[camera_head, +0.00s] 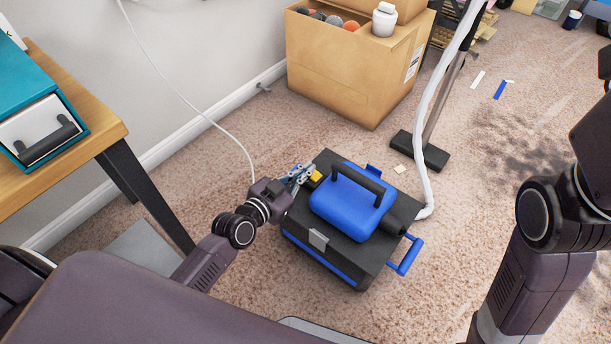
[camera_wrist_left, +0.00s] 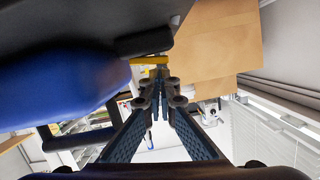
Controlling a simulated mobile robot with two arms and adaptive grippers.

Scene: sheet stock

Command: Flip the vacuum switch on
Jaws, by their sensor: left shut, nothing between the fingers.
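The vacuum (camera_head: 338,212) is a black box with a blue top and a dark carry handle, standing on the carpet. A small yellow switch (camera_head: 316,175) sits at its left back corner, partly hidden by my left gripper (camera_head: 303,174). The left gripper is shut and empty, with its fingertips right at the switch; I cannot tell if they touch. In the left wrist view the yellow switch (camera_wrist_left: 148,60) shows just beyond the fingertips (camera_wrist_left: 164,80), beside the blurred blue top (camera_wrist_left: 60,88). Which way the switch is set cannot be seen. My right gripper is out of view.
A white hose (camera_head: 424,130) rises from the vacuum's right side along a pole with a dark floor head (camera_head: 419,151). A cardboard box (camera_head: 345,80) stands behind. A wooden table (camera_head: 95,130) is at left. A white cord (camera_head: 185,105) hangs behind my left arm. Carpet at right is mostly clear.

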